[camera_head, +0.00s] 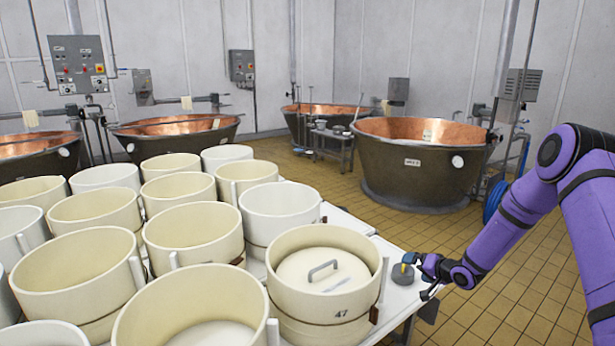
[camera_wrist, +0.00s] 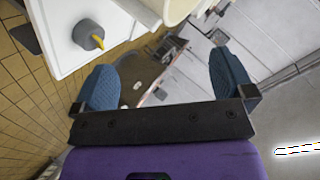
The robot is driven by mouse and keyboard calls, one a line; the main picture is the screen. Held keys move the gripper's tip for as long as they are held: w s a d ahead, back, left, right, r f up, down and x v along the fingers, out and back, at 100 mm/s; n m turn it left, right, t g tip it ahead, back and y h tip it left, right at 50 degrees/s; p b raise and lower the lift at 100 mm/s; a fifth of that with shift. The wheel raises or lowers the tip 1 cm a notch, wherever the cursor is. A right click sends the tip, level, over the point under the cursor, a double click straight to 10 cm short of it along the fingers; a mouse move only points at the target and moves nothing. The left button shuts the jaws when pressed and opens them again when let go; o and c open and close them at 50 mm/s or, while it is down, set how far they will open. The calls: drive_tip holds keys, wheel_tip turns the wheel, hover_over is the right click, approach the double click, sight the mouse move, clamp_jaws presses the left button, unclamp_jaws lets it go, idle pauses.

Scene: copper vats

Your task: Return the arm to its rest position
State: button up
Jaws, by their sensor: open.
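My purple arm reaches in from the right side of the head view. My gripper (camera_head: 421,276) is at the right edge of the white table (camera_head: 389,325), beside a small grey object with a yellow part on top (camera_head: 403,274). In the wrist view my gripper (camera_wrist: 166,82) has its two blue fingers wide apart with nothing between them. The grey object (camera_wrist: 88,36) lies on the white surface to the upper left, outside the fingers. I cannot tell the exact gap between it and the gripper.
Several cream moulds crowd the table; the nearest to my gripper (camera_head: 325,331) holds a lid with a handle (camera_head: 323,270). A copper vat (camera_head: 420,180) stands behind, near a blue hose reel (camera_head: 495,201). The tiled floor (camera_head: 530,285) right of the table is open.

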drive_tip(key=s+d+r+n+g+h, duration=0.1)
drive_tip(key=s+r+h, duration=0.25)
drive_tip(key=r, duration=0.95)
drive_tip(key=s+r+n+h, duration=0.1)
drive_tip(key=s+r+h, duration=0.25)
drive_tip(key=r, duration=0.95)
drive_tip(key=s+a+r+g+h, duration=0.1)
drive_tip(key=s+a+r+g, duration=0.1)
drive_tip(key=s+r, duration=1.1)
drive_tip(key=s+a+r+n+g+y, duration=0.1)
drive_tip(key=s+a, duration=0.1)
drive_tip(key=s, duration=1.2)
drive_tip(key=s+a+r+n+g, duration=0.1)
drive_tip(key=s+a, duration=0.1)
drive_tip(key=s, duration=1.3)
drive_tip(key=shift+a+r+y, duration=0.25)
drive_tip(key=shift+y, duration=0.15)
